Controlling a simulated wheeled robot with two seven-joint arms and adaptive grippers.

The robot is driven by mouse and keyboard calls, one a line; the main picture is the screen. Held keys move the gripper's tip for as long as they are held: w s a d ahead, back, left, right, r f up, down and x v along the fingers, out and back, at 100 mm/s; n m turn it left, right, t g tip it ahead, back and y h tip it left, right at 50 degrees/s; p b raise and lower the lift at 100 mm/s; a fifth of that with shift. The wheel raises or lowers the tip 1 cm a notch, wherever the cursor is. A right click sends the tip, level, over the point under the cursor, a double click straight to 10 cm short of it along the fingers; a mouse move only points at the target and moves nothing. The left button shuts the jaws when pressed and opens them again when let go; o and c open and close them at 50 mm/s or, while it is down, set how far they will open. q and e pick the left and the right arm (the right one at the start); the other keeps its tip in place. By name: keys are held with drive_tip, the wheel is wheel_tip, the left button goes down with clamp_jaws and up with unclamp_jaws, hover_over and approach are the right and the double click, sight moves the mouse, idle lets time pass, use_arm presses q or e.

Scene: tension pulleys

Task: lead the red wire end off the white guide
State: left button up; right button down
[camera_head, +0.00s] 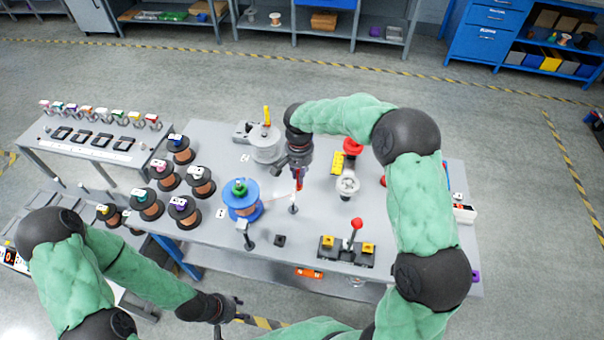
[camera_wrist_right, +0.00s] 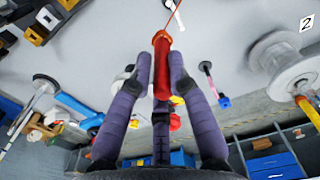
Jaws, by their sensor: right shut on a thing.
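My right gripper (camera_head: 298,182) is shut on the red wire end (camera_wrist_right: 162,60), which hangs below the fingers in the head view. In the right wrist view the red end sits between the two fingertips, and a thin red wire runs from its tip out of the top edge. A blue reel with a copper-coloured winding (camera_head: 242,204) stands left of the gripper. A slim post (camera_head: 294,208) stands just below the gripper in the head view. A white wheel (camera_head: 347,186) stands right of it. I cannot tell which one is the white guide. My left gripper (camera_head: 239,308) is open and empty.
A large white wheel (camera_head: 265,148) with a yellow handle stands behind the reel. Several copper spools (camera_head: 181,150) stand at the left. A dark block with a red-topped lever (camera_head: 346,248) is at the front. Another post (camera_head: 245,234) stands front left of the gripper.

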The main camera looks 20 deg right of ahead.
drive_tip(key=w+a, duration=0.4)
drive_tip(key=a, duration=0.2)
drive_tip(key=shift+a+p, duration=0.2)
drive_tip(key=shift+p, duration=0.2)
idle(0.6)
